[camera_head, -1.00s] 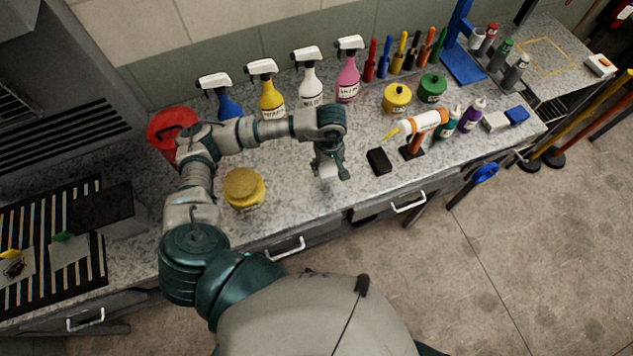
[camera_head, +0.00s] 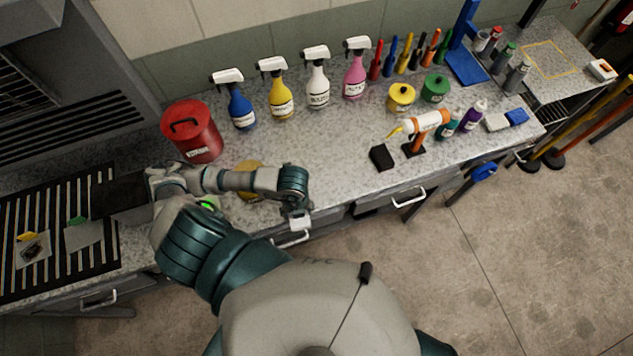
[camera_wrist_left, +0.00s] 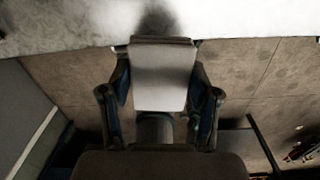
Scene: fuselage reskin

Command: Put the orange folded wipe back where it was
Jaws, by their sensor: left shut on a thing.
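My left gripper (camera_head: 297,217) is at the front edge of the counter, above a drawer handle. In the left wrist view, the left gripper (camera_wrist_left: 158,105) is shut on a pale, flat, folded piece (camera_wrist_left: 162,75) that looks like a wipe. It shows white-grey; I see no orange on it. In the head view, only a small white bit of it shows under the fingers. My right gripper is not in view.
A yellow-lidded jar (camera_head: 250,168) is partly hidden behind my left arm. A red canister (camera_head: 193,132), several spray bottles and a black block (camera_head: 382,157) stand on the counter (camera_head: 310,155). The counter's middle is clear. A yellow outline (camera_head: 548,58) marks the far right end.

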